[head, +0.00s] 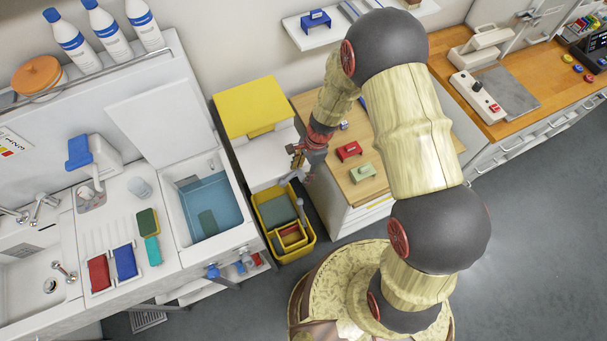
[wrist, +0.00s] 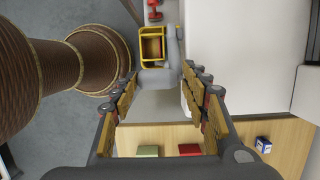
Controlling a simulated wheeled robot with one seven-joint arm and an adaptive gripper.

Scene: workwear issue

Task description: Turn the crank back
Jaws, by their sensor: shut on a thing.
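The grey crank (head: 299,186) sits at the right side of a white mop-wringer-like unit with a yellow top (head: 252,106). Its grey arm and grip also show between my fingers in the wrist view (wrist: 158,78). My gripper (head: 297,158) is at the upper end of the crank. In the wrist view my gripper (wrist: 158,76) has one finger on each side of the grey grip and is shut on it. The gripper and wrist hide part of the crank in the head view.
A yellow tub (head: 308,246) with inner compartments stands below the unit. A wooden-topped cabinet (head: 338,188) with a red block (head: 349,151) and a green block (head: 362,172) is close on the right. A water-filled sink (head: 209,205) is on the left.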

